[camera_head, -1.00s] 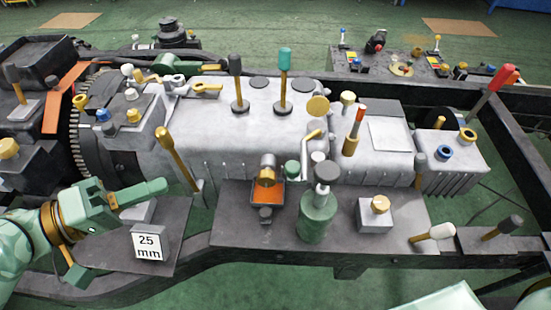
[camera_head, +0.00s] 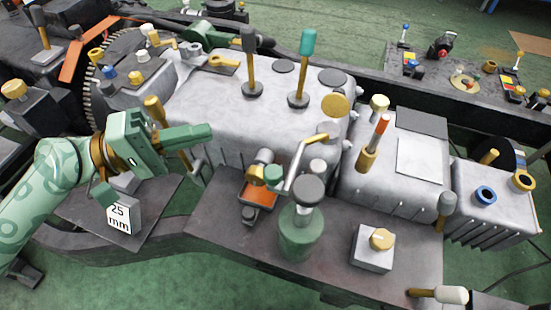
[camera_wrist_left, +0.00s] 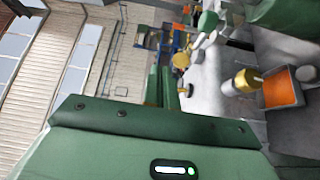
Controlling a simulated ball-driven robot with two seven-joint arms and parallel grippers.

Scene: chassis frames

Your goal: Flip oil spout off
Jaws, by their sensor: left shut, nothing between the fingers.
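A green oil can (camera_head: 298,238) with a dark round cap stands upright on the dark plate in front of the grey housing. A bent pale pipe with a gold end (camera_head: 308,156) rises just behind the can; it looks like the spout, but I cannot tell where its base joins. My left gripper (camera_head: 209,132) is shut and empty, pointing right, left of the can and pipe and apart from both. Its fingers also show in the left wrist view (camera_wrist_left: 163,75). My right gripper is out of view.
An orange tray with a gold cylinder (camera_head: 260,192) lies between my left gripper and the can. A gold rod (camera_head: 158,112) stands near the gripper. Tall levers (camera_head: 302,70) rise behind. A white block with a gold knob (camera_head: 373,250) sits right of the can.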

